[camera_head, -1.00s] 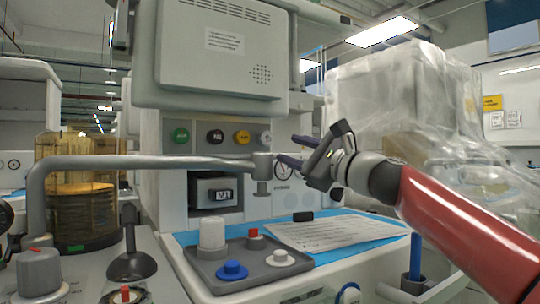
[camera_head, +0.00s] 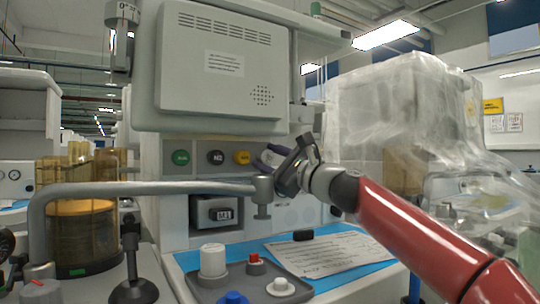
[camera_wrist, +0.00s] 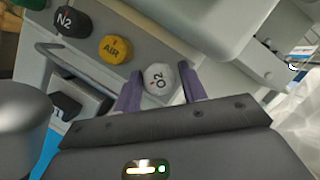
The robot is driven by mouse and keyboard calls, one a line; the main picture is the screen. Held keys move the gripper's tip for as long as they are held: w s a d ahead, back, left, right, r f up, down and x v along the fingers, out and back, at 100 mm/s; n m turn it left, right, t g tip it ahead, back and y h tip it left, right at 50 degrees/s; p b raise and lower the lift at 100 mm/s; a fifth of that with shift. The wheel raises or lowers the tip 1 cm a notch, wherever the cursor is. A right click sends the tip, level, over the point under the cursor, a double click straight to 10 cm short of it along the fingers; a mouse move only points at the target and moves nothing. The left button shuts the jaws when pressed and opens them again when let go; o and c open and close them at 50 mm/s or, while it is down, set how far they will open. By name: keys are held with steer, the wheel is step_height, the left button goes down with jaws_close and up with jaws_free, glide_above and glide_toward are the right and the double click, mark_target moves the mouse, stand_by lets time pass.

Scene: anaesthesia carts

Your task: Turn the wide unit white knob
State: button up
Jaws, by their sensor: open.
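The white knob, marked O2 (camera_wrist: 158,78), sits on the front panel at the right end of a row of coloured knobs. In the wrist view it lies between the two purple fingers of my gripper (camera_wrist: 160,73), one finger on each side. The fingers are open; I cannot tell whether either touches it. The wide unit (camera_head: 178,225) is the pale machine carrying this row.
Black N2 (camera_head: 215,158) and green (camera_head: 181,158) knobs are further left. A grey bent pipe (camera_head: 150,188) runs just below the gripper. A grey tray (camera_head: 210,281) with a white cylinder and small knobs stands below on a blue sheet. Plastic-wrapped equipment (camera_head: 405,110) stands right.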

steer(key=c, duration=0.7)
steer(key=shift+n, duration=0.5)
steer(key=n+g+p, duration=0.1)
steer(key=n, duration=0.2)
steer(key=shift+r+g+p, duration=0.2)
steer(key=shift+g+p, duration=0.15)
steer(key=shift+g, duration=0.05)
steer(key=n+g+p, duration=0.1)
steer(key=n+p, duration=0.1)
steer(key=n, duration=0.2)
steer(key=shift+h, duration=0.4)
steer(key=n+g+h+p, duration=0.1)
steer(key=n+p, duration=0.1)
steer(key=n, duration=0.2)
steer(key=shift+r, duration=0.1)
steer(key=shift+n+g+h+p, duration=0.35)
steer(key=shift+n+h, duration=0.25)
steer(key=shift+n, duration=0.3)
